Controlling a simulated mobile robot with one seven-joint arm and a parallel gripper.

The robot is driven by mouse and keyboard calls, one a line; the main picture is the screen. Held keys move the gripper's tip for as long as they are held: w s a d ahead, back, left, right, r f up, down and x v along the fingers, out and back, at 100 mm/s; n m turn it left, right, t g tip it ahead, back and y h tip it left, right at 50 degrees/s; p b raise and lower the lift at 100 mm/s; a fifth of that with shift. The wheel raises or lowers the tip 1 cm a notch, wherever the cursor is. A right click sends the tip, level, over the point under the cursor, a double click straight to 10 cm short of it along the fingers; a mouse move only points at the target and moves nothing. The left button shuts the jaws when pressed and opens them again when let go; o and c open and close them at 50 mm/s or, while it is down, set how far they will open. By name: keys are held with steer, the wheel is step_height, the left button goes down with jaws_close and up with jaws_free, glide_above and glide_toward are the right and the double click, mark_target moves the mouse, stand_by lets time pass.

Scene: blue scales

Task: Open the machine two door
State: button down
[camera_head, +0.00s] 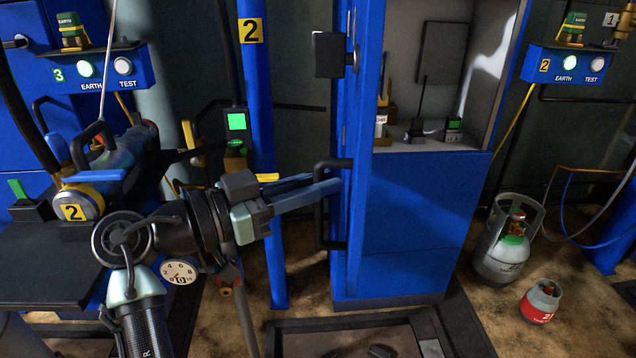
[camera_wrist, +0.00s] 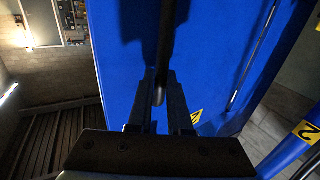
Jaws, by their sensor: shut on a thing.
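The tall blue machine cabinet (camera_head: 408,225) stands right of centre in the head view. Its handled blue face is seen nearly edge-on at its left, so I cannot tell how far the door is open. A black upright bar handle (camera_head: 319,232) sticks out from that face. My gripper (camera_head: 332,186) reaches in from the left and is shut on the handle's upper part. In the wrist view the black handle (camera_wrist: 167,35) runs down between the fingers of my gripper (camera_wrist: 160,98). Behind it is the blue door panel (camera_wrist: 125,60), with a yellow label (camera_wrist: 196,117) partly hidden by a finger.
The cabinet's grey upper compartment (camera_head: 400,70) is exposed and holds small weights. A blue post (camera_head: 262,130) with a yellow "2" stands behind my gripper. Gas cylinders (camera_head: 507,250) stand on the floor at right. A low dark frame (camera_head: 300,335) lies before the cabinet.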

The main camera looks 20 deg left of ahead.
steer(key=shift+w+a, duration=0.1)
steer(key=shift+w, duration=0.05)
steer(key=c, duration=0.8)
jaws_free()
steer(key=shift+c, duration=0.2)
steer(key=p+v, duration=0.3)
steer(key=v, duration=1)
steer(key=shift+p, duration=0.35)
